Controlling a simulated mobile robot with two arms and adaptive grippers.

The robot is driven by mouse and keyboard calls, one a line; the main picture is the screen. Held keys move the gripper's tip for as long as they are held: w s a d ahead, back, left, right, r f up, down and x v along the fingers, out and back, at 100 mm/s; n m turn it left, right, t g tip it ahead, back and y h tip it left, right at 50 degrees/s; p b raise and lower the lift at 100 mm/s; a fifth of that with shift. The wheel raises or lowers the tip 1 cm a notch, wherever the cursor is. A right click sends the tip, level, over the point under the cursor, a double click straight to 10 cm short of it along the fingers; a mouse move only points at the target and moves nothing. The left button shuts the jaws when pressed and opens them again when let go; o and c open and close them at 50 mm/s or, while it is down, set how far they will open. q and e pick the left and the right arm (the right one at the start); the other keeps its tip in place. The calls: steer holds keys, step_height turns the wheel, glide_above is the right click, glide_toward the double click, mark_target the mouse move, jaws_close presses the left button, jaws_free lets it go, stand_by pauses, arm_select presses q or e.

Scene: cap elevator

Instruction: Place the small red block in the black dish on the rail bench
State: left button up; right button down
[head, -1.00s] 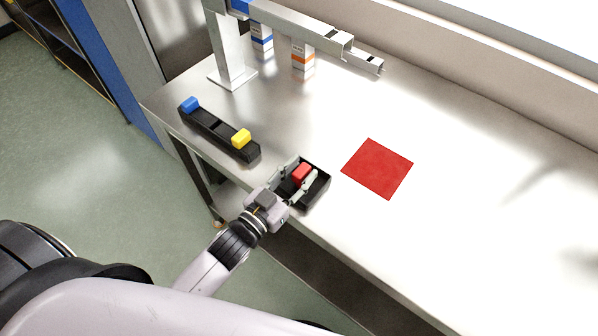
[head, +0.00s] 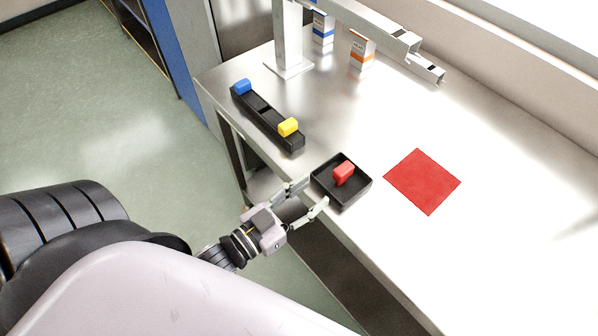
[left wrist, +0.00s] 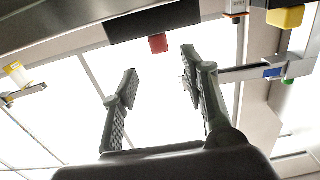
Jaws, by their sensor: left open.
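The small red block (head: 343,172) rests inside the black dish (head: 328,190), which sits near the front edge of the metal bench. In the left wrist view the red block (left wrist: 158,43) shows by the dark dish (left wrist: 150,20). My left gripper (head: 307,196) is open and empty, its fingers apart, just outside the dish on the bench's front side. Its open fingers also show in the left wrist view (left wrist: 160,80). My right gripper is not in view.
A black rack (head: 262,112) with a blue block (head: 242,87) and a yellow block (head: 288,127) stands left of the dish. A red square mat (head: 422,181) lies to the right. A metal post with a rail (head: 370,25) and two small boxes stand behind.

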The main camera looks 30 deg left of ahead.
arm_select(q)
steer(key=shift+v, duration=1.2)
steer(key=shift+f, duration=0.1)
steer(key=s+a+f+n+g+y, duration=0.1)
steer(key=s+a+f+g+y, duration=0.15)
steer(key=f, duration=0.85)
steer(key=s+a+f+g+y, duration=0.1)
steer(key=f+g, duration=0.2)
steer(key=f, duration=0.8)
steer(key=s+a+f+n+g+y, duration=0.1)
steer(key=s+a+f+g, duration=0.1)
steer(key=f, duration=0.9)
steer(key=s+f+g+y, duration=0.1)
steer(key=s+f+g, duration=0.7)
steer(key=s+f, duration=1.1)
steer(key=shift+s+a+y, duration=0.25)
steer(key=shift+s+y, duration=0.1)
steer(key=shift+s, duration=0.45)
